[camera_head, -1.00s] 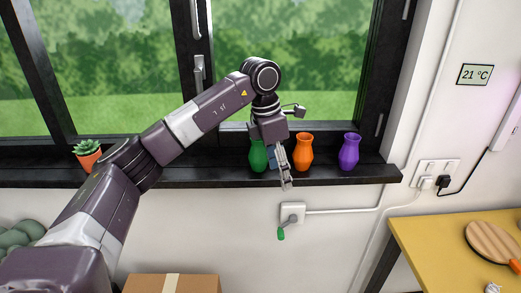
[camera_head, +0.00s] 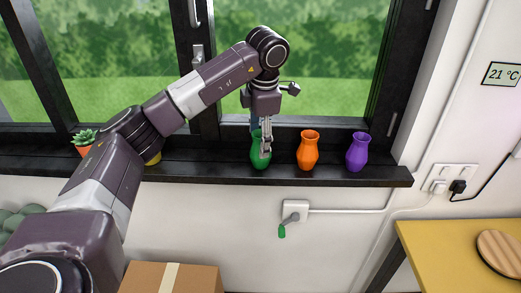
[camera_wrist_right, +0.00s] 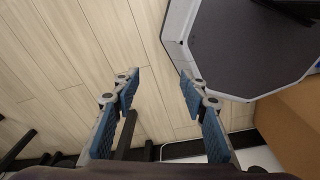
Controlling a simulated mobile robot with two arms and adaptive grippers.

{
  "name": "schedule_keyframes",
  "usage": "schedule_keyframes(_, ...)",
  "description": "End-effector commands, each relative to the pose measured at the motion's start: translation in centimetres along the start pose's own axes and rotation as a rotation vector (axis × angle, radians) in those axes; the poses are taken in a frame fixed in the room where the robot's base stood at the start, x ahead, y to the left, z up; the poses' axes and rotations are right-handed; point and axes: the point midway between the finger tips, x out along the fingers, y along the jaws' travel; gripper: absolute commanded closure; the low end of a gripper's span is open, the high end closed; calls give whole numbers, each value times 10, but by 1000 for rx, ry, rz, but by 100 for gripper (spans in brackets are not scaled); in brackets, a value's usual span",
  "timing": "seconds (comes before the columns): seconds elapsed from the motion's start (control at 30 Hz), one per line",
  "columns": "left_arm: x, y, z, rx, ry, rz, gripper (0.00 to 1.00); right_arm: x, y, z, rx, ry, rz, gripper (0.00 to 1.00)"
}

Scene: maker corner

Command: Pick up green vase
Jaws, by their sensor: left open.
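The green vase (camera_head: 258,163) stands upright on the dark window sill, left of the orange vase (camera_head: 308,152) and the purple vase (camera_head: 357,154). My left gripper (camera_head: 262,146) is open and points down at the green vase. One grey finger overlaps the vase's front and hides part of its neck and body; a blue finger pad shows behind, just above the rim. I cannot tell whether a finger touches it. My right gripper (camera_wrist_right: 160,78) is open and empty over the floor in the right wrist view; no vase shows there.
A potted succulent (camera_head: 83,143) and a partly hidden yellow object (camera_head: 153,159) are on the sill (camera_head: 215,172) to the left. A yellow table (camera_head: 425,248) stands right.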

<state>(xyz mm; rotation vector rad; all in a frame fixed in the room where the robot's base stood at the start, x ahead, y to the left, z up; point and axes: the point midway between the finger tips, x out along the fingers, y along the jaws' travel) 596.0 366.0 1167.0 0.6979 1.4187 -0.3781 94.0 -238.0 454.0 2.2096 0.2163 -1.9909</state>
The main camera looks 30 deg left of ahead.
Motion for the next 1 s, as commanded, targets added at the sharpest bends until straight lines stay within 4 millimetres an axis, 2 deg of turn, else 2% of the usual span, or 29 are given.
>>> schedule_keyframes(0.03, 4, 0, 0, 0, 1, 0, 37, -3, -2, 13, 0, -18, -2, 60)
schedule_keyframes(0.1, 9, 0, 0, 0, 1, 0, 37, -4, -4, 25, 0, -36, -4, 60)
schedule_keyframes(0.2, 17, 0, 0, 0, 1, 0, 37, -7, -5, 30, 0, -43, -5, 60)
schedule_keyframes(0.27, 26, 0, -1, 0, 3, -2, 37, -10, -4, 27, 0, -40, -5, 60)
schedule_keyframes(0.53, 64, 0, 0, -1, 0, -2, 37, -19, 1, -10, 0, 13, 0, 60)
schedule_keyframes(0.83, 70, 0, 0, 0, -1, 0, 37, -19, -5, -1, 2, 0, -6, 60)
schedule_keyframes(1.0, 70, 0, 0, 0, -1, 0, 56, -19, -6, 7, 2, -12, -8, 60)
